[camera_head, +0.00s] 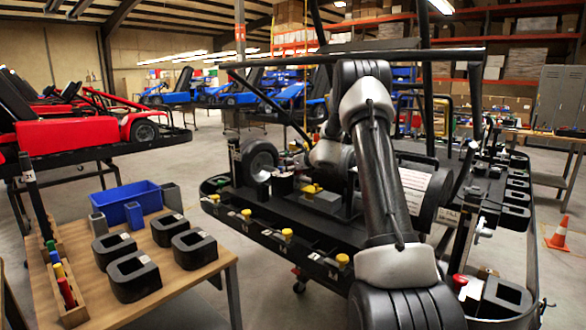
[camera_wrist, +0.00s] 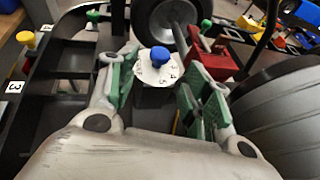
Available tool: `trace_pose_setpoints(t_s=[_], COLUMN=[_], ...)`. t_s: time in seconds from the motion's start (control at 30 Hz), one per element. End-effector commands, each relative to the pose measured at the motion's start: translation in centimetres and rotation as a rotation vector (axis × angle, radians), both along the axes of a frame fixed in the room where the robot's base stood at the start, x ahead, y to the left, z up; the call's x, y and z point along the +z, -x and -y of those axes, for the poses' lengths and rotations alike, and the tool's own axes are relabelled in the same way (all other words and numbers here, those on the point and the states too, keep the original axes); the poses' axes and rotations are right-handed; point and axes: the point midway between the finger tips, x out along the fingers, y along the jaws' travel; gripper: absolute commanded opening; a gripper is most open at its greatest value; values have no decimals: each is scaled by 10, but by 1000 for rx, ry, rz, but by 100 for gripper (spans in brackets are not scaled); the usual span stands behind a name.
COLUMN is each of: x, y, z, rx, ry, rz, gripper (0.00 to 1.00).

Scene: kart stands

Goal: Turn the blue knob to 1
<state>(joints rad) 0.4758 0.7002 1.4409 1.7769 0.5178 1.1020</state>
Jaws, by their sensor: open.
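The blue knob (camera_wrist: 160,57) sits on a round white dial plate (camera_wrist: 148,72) with printed numbers, on top of a dark box. Some numbers, such as 4 and 5, show on the near side; I cannot tell which one the knob points at. My gripper (camera_wrist: 160,82) is open and empty in the wrist view. Its green-padded fingers stand to the left and right of the dial, with the knob beyond and between them, apart from both. In the head view my arm hides the knob and the gripper.
A red block (camera_wrist: 209,62) stands close to the right finger, and a wheel (camera_wrist: 165,20) is behind the knob. Yellow knobs (camera_head: 287,233) line the stand's front edge. A wooden table (camera_head: 185,280) with a blue bin (camera_head: 125,197) and black blocks stands to the left.

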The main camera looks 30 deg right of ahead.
Motion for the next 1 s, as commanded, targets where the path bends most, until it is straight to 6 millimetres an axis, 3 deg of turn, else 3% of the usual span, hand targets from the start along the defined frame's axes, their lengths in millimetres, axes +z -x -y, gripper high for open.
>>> trace_pose_setpoints(t_s=[0.4,0.77,1.0], x=[-25,-27,-27], y=[-58,-65,-65], z=[-5,-5,-5], rx=[1,0,1], ry=[0,0,0], rz=[1,1,1], gripper=[50,50,8])
